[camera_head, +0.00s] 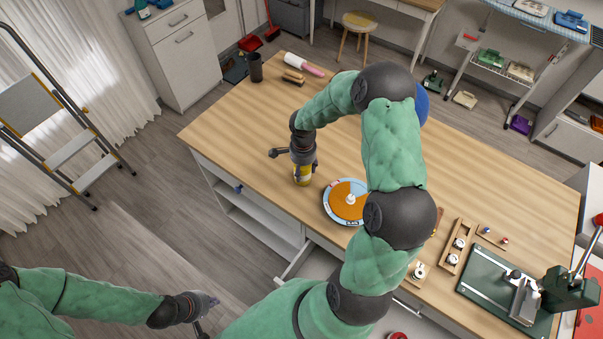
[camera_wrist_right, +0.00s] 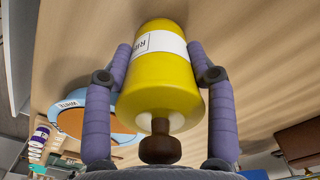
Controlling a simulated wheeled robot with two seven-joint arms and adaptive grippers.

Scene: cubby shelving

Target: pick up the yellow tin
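The yellow tin (camera_head: 302,176) stands on the wooden table near its left front edge in the head view. In the right wrist view the yellow tin (camera_wrist_right: 160,82) has a white label and a dark brown knob, and lies between two purple fingers. My right gripper (camera_head: 303,166) is over the tin from above and hides its upper part. In the wrist view the fingers of my right gripper (camera_wrist_right: 165,75) lie close along both sides of the tin; whether they press on it is hard to tell. My left gripper (camera_head: 208,316) is low at the left, away from the table, its fingers spread and empty.
A round blue-rimmed board with an orange face (camera_head: 347,201) lies just right of the tin. A dark cup (camera_head: 255,67) and a white-and-pink roller (camera_head: 303,64) are at the far left corner. A green mat (camera_head: 490,290) with a press is at right. The table centre is partly hidden by my arm.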

